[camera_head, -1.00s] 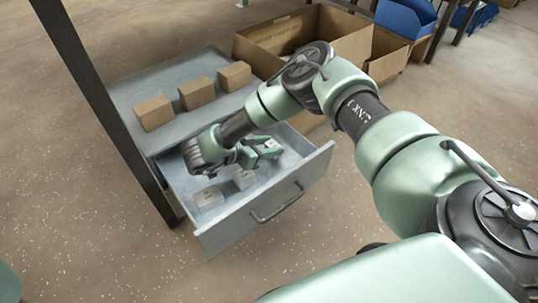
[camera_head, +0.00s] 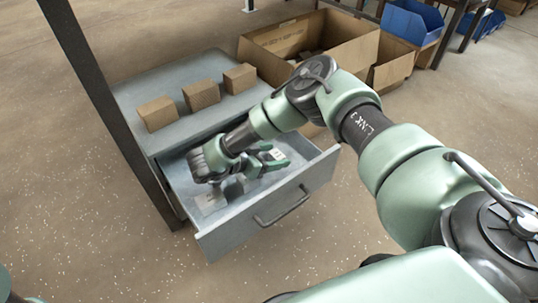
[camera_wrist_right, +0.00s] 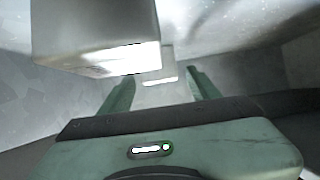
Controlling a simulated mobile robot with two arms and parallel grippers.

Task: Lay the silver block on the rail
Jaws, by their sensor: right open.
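My right gripper (camera_head: 268,160) reaches down into the open grey drawer (camera_head: 222,238) with its fingers apart. In the right wrist view its two green fingers (camera_wrist_right: 161,90) are open. A small grey block (camera_wrist_right: 160,68) shows beyond the fingertips, between them, and a larger-looking grey block (camera_wrist_right: 95,35) is close at the upper left. In the head view one pale block (camera_head: 275,154) shows by the fingers and another (camera_head: 209,201) sits near the drawer's front left. A third is mostly hidden under the gripper. I cannot tell which is the silver block. No rail is visible.
Three brown blocks (camera_head: 201,95) stand on the grey cabinet top (camera_head: 172,136). A dark post (camera_head: 100,100) rises at the left. An open cardboard box (camera_head: 325,38) and a blue bin (camera_head: 410,22) are behind. The drawer walls surround my gripper closely.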

